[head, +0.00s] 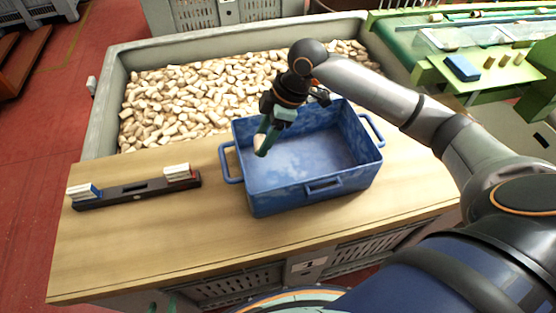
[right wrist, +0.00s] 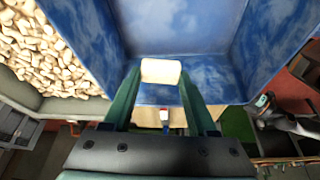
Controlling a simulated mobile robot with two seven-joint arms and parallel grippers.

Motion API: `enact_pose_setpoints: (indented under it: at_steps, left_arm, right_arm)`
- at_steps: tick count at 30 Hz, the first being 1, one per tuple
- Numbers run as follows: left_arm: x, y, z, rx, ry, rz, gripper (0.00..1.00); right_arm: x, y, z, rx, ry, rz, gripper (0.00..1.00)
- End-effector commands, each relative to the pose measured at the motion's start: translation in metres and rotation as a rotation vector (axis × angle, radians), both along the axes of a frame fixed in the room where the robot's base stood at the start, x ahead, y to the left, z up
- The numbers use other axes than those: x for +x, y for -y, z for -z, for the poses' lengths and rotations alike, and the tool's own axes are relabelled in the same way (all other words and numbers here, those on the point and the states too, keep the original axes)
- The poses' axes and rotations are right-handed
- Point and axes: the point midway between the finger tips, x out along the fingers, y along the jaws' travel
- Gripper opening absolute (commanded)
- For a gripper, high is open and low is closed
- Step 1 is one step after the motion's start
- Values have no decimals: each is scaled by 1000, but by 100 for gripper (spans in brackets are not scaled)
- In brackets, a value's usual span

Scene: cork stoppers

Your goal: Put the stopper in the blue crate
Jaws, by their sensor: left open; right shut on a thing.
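The blue crate (head: 285,201) stands on the wooden bench top, open at the top; its inside looks empty in the head view. My right gripper (head: 262,146) points down over the crate's left part, shut on a pale cork stopper (head: 259,140). In the right wrist view the stopper (right wrist: 161,71) sits between the two green fingertips, with the blue crate (right wrist: 220,40) behind it. How far the stopper is above the crate floor I cannot tell. My left gripper (head: 164,305) shows only its green fingertips at the bottom edge, apart and empty, in front of the bench.
A large grey bin (head: 100,110) full of cork stoppers (head: 180,105) stands behind the bench (head: 150,245). A black holder (head: 135,188) with white blocks lies left of the crate. A green machine (head: 430,70) stands at the back right. The bench's front left is clear.

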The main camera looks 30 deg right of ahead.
Motion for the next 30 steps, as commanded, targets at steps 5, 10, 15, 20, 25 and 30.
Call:
enact_pose_setpoints:
  at_steps: [5,10,15,20,25,30]
  left_arm:
    - [0,0,2,0,0,0,48]
    - [0,0,2,0,0,0,48]
    - [0,0,4,0,0,0,48]
    - [0,0,5,0,0,0,48]
    - [1,0,4,0,2,0,48]
    - [1,0,4,0,2,0,48]
  right_arm:
    - [-21,11,29,-1,-4,0,7]
    - [-27,15,38,0,0,-1,7]
    - [-32,17,55,0,-2,0,7]
    - [-31,17,73,1,1,-1,7]
    - [-31,17,73,0,2,-1,7]
    - [-31,17,75,0,2,-1,60]
